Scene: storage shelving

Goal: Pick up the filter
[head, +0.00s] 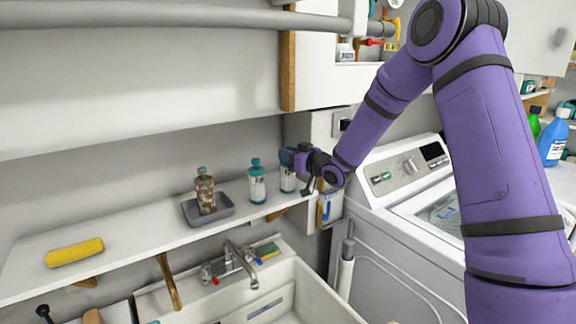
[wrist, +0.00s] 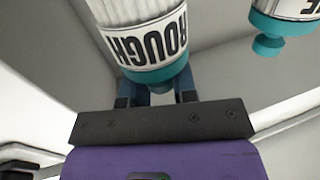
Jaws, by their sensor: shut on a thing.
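My gripper (head: 298,158) is at the right end of the white shelf, shut on a white-and-teal bottle (head: 288,182). In the wrist view, the two blue fingers (wrist: 158,95) close around the teal end of this bottle (wrist: 143,38), whose label reads "ROUGH". The bottle looks upright in the head view; I cannot tell whether its base touches the shelf. A similar white-and-teal bottle (head: 257,184) stands just left of it, apart, and also shows in the wrist view (wrist: 285,15). Nothing in view is clearly marked as a filter, so I cannot tell if the held bottle is it.
A grey tray (head: 224,212) with a brown bottle (head: 205,190) and a yellow roll (head: 75,252) sit on the shelf (head: 130,235). A wall cabinet (head: 335,85) hangs above my gripper. A sink with faucet (head: 240,262) lies below; a white washer (head: 375,250) is right.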

